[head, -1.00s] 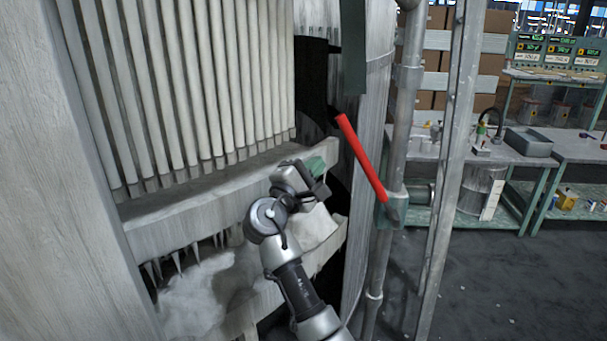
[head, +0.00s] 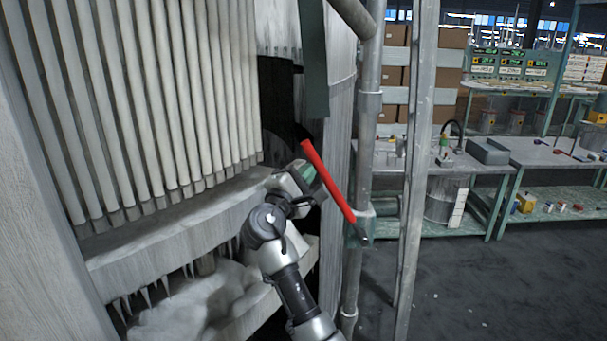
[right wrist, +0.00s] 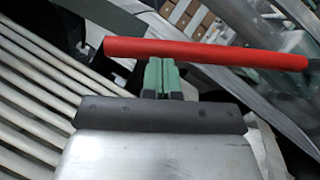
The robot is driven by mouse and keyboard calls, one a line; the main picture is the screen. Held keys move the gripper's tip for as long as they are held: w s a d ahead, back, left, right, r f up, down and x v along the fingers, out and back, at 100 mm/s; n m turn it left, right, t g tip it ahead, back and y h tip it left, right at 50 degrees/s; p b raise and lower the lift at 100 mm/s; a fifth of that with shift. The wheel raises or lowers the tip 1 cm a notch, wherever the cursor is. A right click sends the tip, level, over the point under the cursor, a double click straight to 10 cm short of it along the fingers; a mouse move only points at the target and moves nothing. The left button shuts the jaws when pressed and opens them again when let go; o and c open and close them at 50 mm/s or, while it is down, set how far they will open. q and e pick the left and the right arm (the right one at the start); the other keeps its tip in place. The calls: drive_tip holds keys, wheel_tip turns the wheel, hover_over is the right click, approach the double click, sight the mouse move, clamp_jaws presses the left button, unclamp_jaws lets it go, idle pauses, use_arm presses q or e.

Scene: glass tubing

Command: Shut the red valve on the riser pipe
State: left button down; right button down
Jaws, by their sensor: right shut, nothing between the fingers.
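The red valve handle (head: 331,186) is a long bar in the head view. It slants from a free upper-left end down to its dark end at the grey riser pipe (head: 368,135). My right gripper (head: 307,174) is beside the handle's upper half, to its left. In the right wrist view the green fingers (right wrist: 162,75) are shut together and empty, with the red handle (right wrist: 200,51) lying across just beyond their tips. I cannot tell whether they touch it. My left gripper is not in view.
A frosted ledge (head: 160,240) with icicles runs below the pale vertical tubes (head: 150,100) at left. A grey upright post (head: 415,150) stands right of the riser pipe. Workbenches (head: 550,152) stand behind at right. The dark floor (head: 480,290) at lower right is clear.

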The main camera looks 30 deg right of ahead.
drive_tip(key=s+d+r+m+g+y+p, duration=0.2)
drive_tip(key=s+d+r+m+p, duration=0.35)
drive_tip(key=d+p, duration=0.3)
drive_tip(key=s+d+f+m+y+p, duration=0.1)
drive_tip(key=s+d+m+p, duration=0.1)
drive_tip(key=d, duration=0.4)
drive_tip(key=s+d+f+m+g+y+p, duration=0.1)
drive_tip(key=s+d+m+y+p, duration=0.1)
drive_tip(key=s+d+p, duration=0.2)
drive_tip(key=s+d, duration=0.1)
drive_tip(key=d, duration=0.1)
drive_tip(key=shift+s+d+f, duration=0.3)
drive_tip(key=shift+s+f, duration=0.05)
